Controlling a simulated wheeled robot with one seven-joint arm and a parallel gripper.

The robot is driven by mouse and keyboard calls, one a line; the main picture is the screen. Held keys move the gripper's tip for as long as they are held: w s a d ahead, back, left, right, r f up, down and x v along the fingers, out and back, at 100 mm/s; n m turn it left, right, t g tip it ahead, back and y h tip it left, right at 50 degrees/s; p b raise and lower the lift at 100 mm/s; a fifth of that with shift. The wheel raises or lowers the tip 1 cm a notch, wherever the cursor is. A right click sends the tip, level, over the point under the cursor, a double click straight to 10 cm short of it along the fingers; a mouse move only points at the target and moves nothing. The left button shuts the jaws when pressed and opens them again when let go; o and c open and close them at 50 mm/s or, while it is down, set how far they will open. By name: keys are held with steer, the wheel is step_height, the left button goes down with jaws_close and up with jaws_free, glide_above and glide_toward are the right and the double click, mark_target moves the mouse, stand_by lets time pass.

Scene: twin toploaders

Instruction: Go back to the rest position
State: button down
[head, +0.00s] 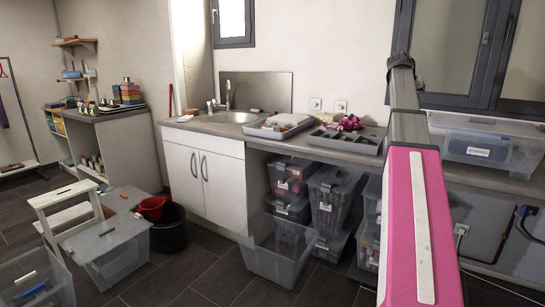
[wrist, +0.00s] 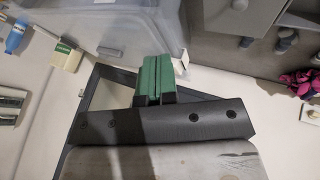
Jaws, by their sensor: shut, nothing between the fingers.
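My gripper (wrist: 154,80) shows in the wrist view as two green finger pads pressed together on a dark mount. Nothing shows between them. In the head view my pink and grey arm rises in front of the counter on the right; the fingers cannot be made out there. In the wrist view the fingers point toward a clear plastic bin (wrist: 125,30), and a pale surface lies below them. Whether they touch anything is hard to tell, but they look clear of it.
The counter (head: 215,127) carries a sink (head: 238,117), a pale tray (head: 280,126), a dark compartment tray (head: 345,142), pink items (head: 349,122) and a lidded clear bin (head: 490,145). Clear bins (head: 328,200) stand below. An open bin (head: 278,250), black bucket (head: 169,230) and step stool (head: 66,207) occupy the floor.

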steer(key=s+a+f+n+y, duration=0.1)
steer(key=a+f, duration=0.6)
steer(key=f, duration=0.5)
steer(key=s+a+f+n+y, duration=0.15)
steer(key=a+f, duration=0.45)
steer(key=f, duration=0.6)
steer(key=s+a+f+n+y, duration=0.1)
steer(key=s+a+f+n, duration=0.1)
steer(key=a+f, duration=0.7)
steer(key=s+a+f+n+y, duration=0.1)
steer(key=s+a+f, duration=0.4)
steer(key=f, duration=0.3)
steer(key=s+a+f+y, duration=0.1)
steer(key=s+a+f, duration=0.4)
steer(key=s+f, duration=0.3)
steer(key=s+a+f+n+g+y, duration=0.1)
steer(key=s+a+f, duration=0.4)
steer(key=f, duration=0.5)
steer(key=shift+s+a+n+y, duration=0.3)
steer(key=shift+s+n+y, duration=0.05)
steer(key=shift+s, duration=0.6)
